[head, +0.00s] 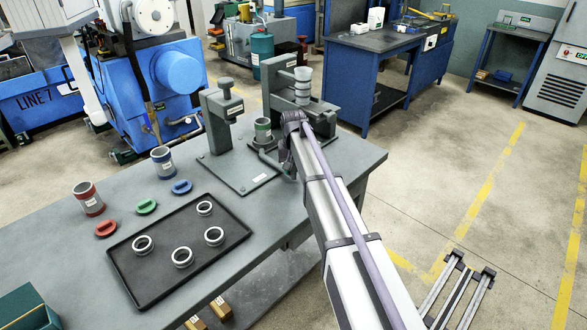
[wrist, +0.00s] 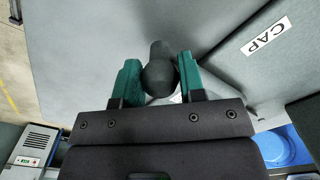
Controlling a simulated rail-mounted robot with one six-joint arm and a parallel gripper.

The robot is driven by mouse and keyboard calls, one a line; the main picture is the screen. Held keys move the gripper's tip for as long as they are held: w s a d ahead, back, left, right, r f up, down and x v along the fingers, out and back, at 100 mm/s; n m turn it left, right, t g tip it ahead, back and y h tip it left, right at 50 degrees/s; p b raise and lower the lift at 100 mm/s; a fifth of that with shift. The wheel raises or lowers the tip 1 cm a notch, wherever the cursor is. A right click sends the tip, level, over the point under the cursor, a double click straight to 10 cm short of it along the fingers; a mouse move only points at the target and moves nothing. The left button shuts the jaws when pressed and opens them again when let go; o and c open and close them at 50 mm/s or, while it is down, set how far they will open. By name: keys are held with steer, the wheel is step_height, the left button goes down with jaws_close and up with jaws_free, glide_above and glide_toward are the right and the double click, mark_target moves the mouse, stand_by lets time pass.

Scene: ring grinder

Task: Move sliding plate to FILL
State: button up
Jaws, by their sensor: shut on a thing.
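In the wrist view, my gripper (wrist: 158,72) has its two teal fingers on either side of a dark round knob (wrist: 158,80) with a short stem, and is shut on it. A grey surface lies behind the knob, and a grey part labelled CAP (wrist: 266,35) is at the upper right. In the head view, my arm reaches the right-hand station (head: 282,75) of the bench fixture, which carries a pale translucent cup (head: 303,80). My fingers, the knob and most of the sliding plate are hidden there by my arm. I cannot read a FILL mark.
A grey press-like stand (head: 220,120) and a green-banded canister (head: 263,130) stand left of my arm. The workbench (head: 75,255) also bears a black tray (head: 150,275) with several metal rings, red (head: 88,198) and blue (head: 163,162) canisters and coloured oval pieces.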

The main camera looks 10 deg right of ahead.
jaws_close()
steer(key=w+d, duration=0.2)
steer(key=d, duration=0.1)
steer(key=w+d, duration=0.2)
steer(key=d, duration=0.1)
steer(key=w+d, duration=0.2)
steer(key=d, duration=0.2)
steer(key=shift+w, duration=0.35)
steer(key=o, duration=0.7)
jaws_free()
steer(key=shift+c, duration=0.2)
step_height(320, 180, up, 11)
steer(key=p, duration=1)
steer(key=shift+f+p, duration=0.15)
steer(key=shift+p, duration=0.2)
